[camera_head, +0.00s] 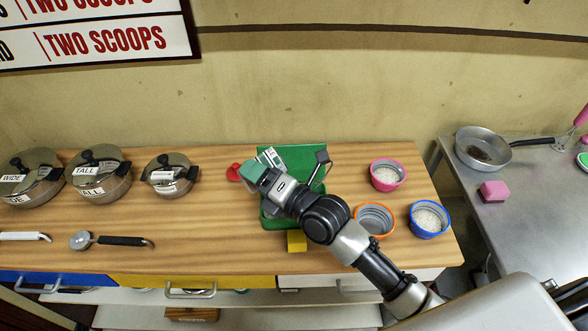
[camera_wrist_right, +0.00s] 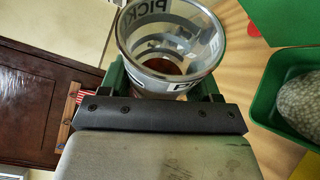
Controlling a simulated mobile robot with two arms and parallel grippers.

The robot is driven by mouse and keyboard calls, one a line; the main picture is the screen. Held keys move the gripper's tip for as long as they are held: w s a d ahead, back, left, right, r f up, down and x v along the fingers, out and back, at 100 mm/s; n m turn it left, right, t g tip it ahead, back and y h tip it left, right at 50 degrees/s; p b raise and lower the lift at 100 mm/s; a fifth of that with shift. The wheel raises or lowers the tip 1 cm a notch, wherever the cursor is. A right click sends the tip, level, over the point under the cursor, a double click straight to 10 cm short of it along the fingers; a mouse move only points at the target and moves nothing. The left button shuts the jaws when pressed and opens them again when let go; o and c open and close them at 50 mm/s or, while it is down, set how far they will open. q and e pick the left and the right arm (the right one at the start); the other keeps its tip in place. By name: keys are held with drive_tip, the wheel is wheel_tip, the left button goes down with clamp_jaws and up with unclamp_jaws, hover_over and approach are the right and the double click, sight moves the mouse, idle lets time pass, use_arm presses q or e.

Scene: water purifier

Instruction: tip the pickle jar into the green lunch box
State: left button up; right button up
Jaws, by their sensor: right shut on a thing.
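My right gripper (camera_head: 262,168) is over the left part of the green lunch box (camera_head: 298,154), which my arm partly covers. In the right wrist view the gripper (camera_wrist_right: 165,92) is shut on the clear pickle jar (camera_wrist_right: 172,42). The jar's open mouth faces the wrist camera. Something brown shows low inside the jar, and its label is partly readable. The lunch box (camera_wrist_right: 264,92) is also at the right of the wrist view, apart from the jar, with a grey speckled thing inside. In the head view the jar is mostly hidden by the gripper. My left gripper is not visible.
A red object (camera_head: 235,172) lies left of the lunch box and a yellow block (camera_head: 297,241) in front. Pink (camera_head: 387,175), orange (camera_head: 374,218) and blue (camera_head: 428,219) bowls stand right. Lidded pots (camera_head: 98,180) stand left. The wooden counter between pots and box is mostly clear.

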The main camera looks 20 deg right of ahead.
sight(267, 160)
drive_tip(key=shift+w+d+r+m+t+b, duration=0.1)
drive_tip(key=shift+d+r+m+t+b, duration=0.45)
drive_tip(key=shift+m, duration=0.35)
drive_tip(key=shift+w+d+r+m+t, duration=0.1)
drive_tip(key=shift+d+r+m+t, duration=0.15)
drive_tip(key=shift+m, duration=0.4)
drive_tip(key=shift+s+d+r+m+t, duration=0.1)
drive_tip(key=shift+r+m+t, duration=0.1)
drive_tip(key=shift+r+m, duration=0.3)
drive_tip(key=shift+w+d+r+m+t, duration=0.1)
drive_tip(key=shift+d+r+m+t, duration=0.1)
drive_tip(key=shift+m, duration=0.55)
idle(0.8)
drive_tip(key=shift+w+d+r+m+t+p, duration=0.15)
drive_tip(key=shift+d+r+m+t, duration=0.2)
drive_tip(key=shift+m, duration=0.55)
drive_tip(key=shift+d+r+m+t+p, duration=0.2)
drive_tip(key=shift+r+m+t, duration=0.15)
drive_tip(key=shift+m, duration=0.55)
drive_tip(key=shift+w+d+r+m+t+h, duration=0.15)
drive_tip(key=shift+d+m+t+h, duration=0.15)
drive_tip(key=shift+m, duration=0.45)
drive_tip(key=shift+s+d+r+m+t+h, duration=0.1)
drive_tip(key=shift+d+r+m+t+h, duration=0.15)
drive_tip(key=shift+m, duration=0.5)
idle(0.5)
drive_tip(key=shift+f, duration=0.1)
